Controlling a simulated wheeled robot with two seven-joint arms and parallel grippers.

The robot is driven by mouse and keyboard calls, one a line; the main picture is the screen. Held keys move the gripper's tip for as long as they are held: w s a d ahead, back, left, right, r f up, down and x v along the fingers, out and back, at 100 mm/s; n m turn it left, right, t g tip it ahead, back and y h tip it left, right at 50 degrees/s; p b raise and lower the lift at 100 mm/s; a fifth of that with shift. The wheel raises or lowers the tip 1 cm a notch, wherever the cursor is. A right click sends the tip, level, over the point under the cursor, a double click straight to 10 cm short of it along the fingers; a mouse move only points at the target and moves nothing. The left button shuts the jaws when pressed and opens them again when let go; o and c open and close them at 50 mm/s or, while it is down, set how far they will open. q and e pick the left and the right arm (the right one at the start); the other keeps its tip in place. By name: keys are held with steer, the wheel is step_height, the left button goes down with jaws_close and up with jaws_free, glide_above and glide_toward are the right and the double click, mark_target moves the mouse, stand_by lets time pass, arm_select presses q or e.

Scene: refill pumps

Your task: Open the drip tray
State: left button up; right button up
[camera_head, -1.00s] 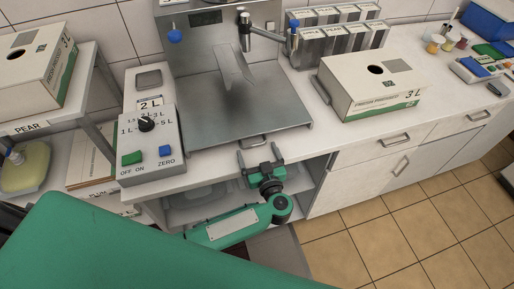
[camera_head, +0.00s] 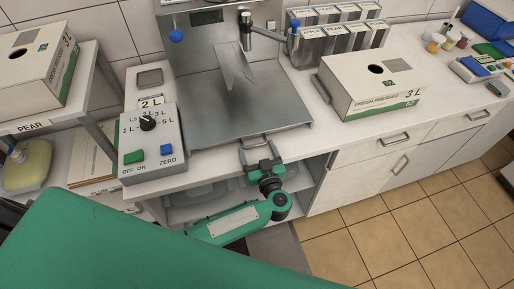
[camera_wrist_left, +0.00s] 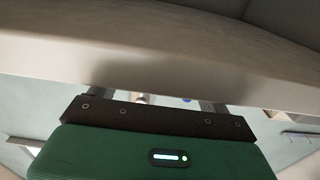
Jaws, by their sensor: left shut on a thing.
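The drip tray (camera_head: 205,105) is a wide grey metal plate under the filling machine, lying flat on the counter, with a small metal handle (camera_head: 257,142) at its front edge. My left gripper (camera_head: 259,153) is just in front of the counter edge, shut on the handle. In the left wrist view its dark finger mount (camera_wrist_left: 160,118) sits under a pale edge that hides the fingertips. My right gripper is not in view.
A control box (camera_head: 150,146) with a dial stands left of the tray. A white 3 L carton (camera_head: 362,98) stands right of it. An open shelf lies below the counter. The tiled floor (camera_head: 370,235) in front is clear.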

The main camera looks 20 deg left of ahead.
arm_select(q)
steer(key=p+v, duration=0.6)
steer(key=v, duration=1.2)
steer(key=shift+d, duration=0.25)
steer(key=shift+r, duration=0.1)
steer(key=o, duration=1.2)
steer(key=shift+c, duration=0.2)
